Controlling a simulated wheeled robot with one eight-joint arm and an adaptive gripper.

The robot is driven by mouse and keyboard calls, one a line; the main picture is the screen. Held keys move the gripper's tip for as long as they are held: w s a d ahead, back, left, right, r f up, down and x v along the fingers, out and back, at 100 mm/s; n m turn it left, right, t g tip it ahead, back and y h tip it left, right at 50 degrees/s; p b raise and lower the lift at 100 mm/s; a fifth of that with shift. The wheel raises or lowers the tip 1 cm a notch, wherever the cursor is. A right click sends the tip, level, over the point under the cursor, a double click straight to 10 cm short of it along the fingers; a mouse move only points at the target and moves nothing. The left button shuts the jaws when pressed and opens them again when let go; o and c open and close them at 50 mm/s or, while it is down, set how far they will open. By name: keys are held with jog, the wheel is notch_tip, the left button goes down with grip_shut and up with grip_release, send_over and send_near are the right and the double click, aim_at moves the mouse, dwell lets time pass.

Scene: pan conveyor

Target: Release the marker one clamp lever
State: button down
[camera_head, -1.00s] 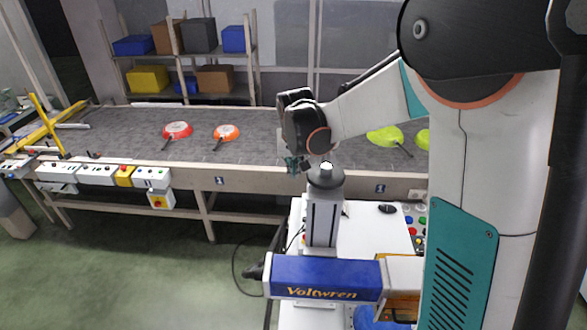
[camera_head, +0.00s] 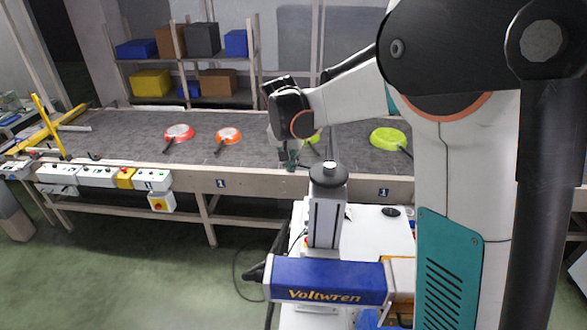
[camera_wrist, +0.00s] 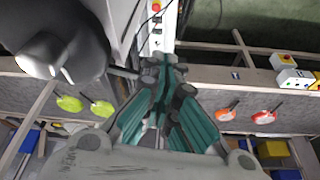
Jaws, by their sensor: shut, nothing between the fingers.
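My gripper (camera_head: 290,165) is shut and empty, fingers pointing down, over the near edge of the conveyor. In the wrist view its teal fingers (camera_wrist: 163,62) come together at the top middle. A grey post (camera_head: 325,218) with a dark round cap (camera_head: 328,173) stands just right of my gripper in the head view. In the wrist view a rounded grey part (camera_wrist: 62,48) fills the upper left, and a short dark rod (camera_wrist: 122,72) reaches from it close to my fingertips. Whether this rod is the clamp lever, or touches the fingers, I cannot tell.
The conveyor (camera_head: 110,125) carries a red pan (camera_head: 179,132), an orange pan (camera_head: 228,135) and green pans (camera_head: 388,138). A blue Voltwren unit (camera_head: 325,280) is below the post. Control boxes (camera_head: 97,175) line the conveyor's front left. Green floor is clear at lower left.

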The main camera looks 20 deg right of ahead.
jog(key=w+m+b, duration=0.1)
jog(key=m, duration=0.1)
jog(key=w+d+m+g+h+b, duration=0.1)
jog(key=w+m, duration=0.1)
jog(key=m, duration=0.1)
jog(key=w+d+m+g+b, duration=0.1)
jog(key=m, duration=0.2)
jog(key=shift+w+d+h+b, duration=0.2)
jog(key=shift+w+h+b, duration=0.1)
jog(key=shift+w+b, duration=0.1)
jog(key=shift+s, duration=0.2)
jog(key=shift+s+d, duration=0.2)
jog(key=shift+s, duration=0.45)
